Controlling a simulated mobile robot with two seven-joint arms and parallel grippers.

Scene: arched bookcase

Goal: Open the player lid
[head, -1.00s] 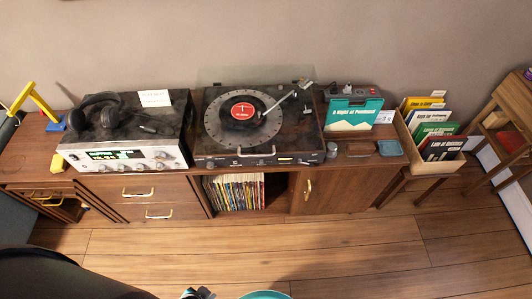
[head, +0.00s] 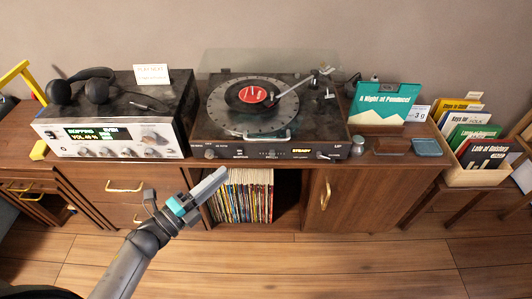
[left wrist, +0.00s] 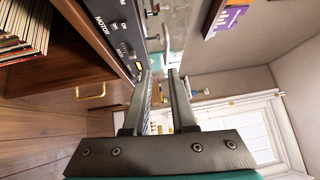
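The record player (head: 285,120) stands on the cabinet with a black record on its platter. Its lid (head: 268,62) is clear; it shows as a translucent sheet against the wall behind the deck. A pale bar handle (head: 268,137) shows at the player's front edge and the lid seems to be down over the deck, though its clear sides are hard to make out. My left gripper (head: 221,174) is below and in front of the player's front left, apart from it. In the left wrist view its two fingers (left wrist: 160,73) are apart and empty, pointing along the player's front. My right gripper is out of view.
A silver-fronted amplifier (head: 110,135) with headphones stands left of the player. The shelf of records (head: 243,195) is just right of my gripper. Floor in front is clear.

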